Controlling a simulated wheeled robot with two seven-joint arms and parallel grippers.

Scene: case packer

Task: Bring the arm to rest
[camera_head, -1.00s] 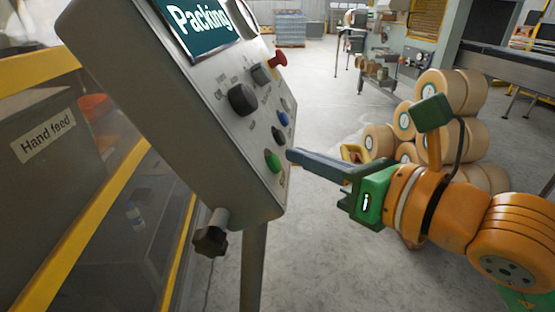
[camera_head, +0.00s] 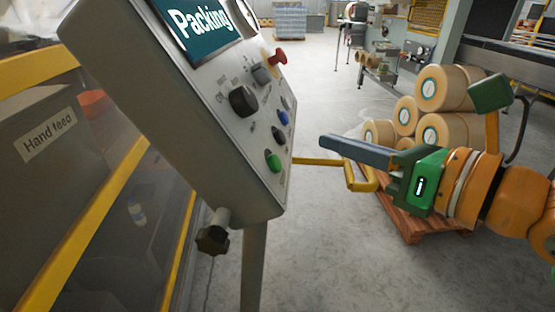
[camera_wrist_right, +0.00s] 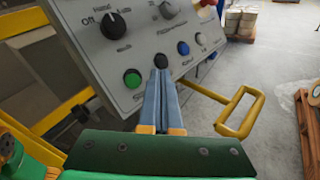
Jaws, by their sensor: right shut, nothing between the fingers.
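My right gripper (camera_head: 325,140) is shut and empty, to the right of the grey control panel (camera_head: 205,130) and clear of it in the head view. In the wrist view its two blue-grey fingers (camera_wrist_right: 160,75) lie together, pointing towards the panel face (camera_wrist_right: 120,50). In the head view the panel carries a green button (camera_head: 273,162), a blue button (camera_head: 283,118), black knobs (camera_head: 243,101) and a red mushroom button (camera_head: 278,57). The green button also shows in the wrist view (camera_wrist_right: 132,79), left of the fingers. My left gripper is not in view.
A yellow handle bar (camera_head: 362,180) sticks out right of the panel, close below my right gripper. Rolls (camera_head: 447,88) are stacked on a wooden pallet (camera_head: 412,220) behind the arm. A yellow-framed guard (camera_head: 75,240) stands at left. Floor (camera_head: 330,255) is open in the middle.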

